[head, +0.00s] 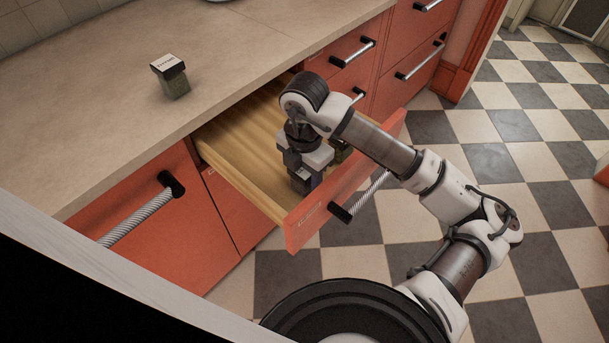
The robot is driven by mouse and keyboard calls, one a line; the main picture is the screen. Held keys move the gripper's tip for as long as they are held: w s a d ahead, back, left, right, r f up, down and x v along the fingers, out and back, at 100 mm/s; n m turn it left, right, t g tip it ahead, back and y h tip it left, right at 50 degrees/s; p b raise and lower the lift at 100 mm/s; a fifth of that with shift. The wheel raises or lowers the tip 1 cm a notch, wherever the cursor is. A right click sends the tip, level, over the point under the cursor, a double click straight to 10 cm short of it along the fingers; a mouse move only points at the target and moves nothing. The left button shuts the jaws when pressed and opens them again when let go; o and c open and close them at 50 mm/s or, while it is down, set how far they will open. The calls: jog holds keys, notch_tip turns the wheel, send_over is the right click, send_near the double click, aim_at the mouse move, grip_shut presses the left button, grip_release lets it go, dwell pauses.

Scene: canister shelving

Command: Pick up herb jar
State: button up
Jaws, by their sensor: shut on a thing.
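My gripper (305,165) reaches down into the open drawer and is shut on a small dark jar (305,182) with a pale top. The jar is upright and partly covered by the fingers; its label is too small to read. I cannot tell whether it touches the drawer floor. A second jar with greenish contents (341,151) is in the drawer just right of my gripper, partly hidden by my arm. I cannot tell which one is the herb jar.
The wooden drawer (226,148) is pulled out, with its red front (300,228) toward the floor. Its left part is bare. The counter (110,130) is clear around its jar. A closed red cabinet with a long handle (140,218) is at left. The checkered floor is open at right.

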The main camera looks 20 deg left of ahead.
jog(key=shift+r, duration=0.15)
notch_tip(320, 180, up, 20)
jog(key=b, duration=0.2)
dwell(0.3)
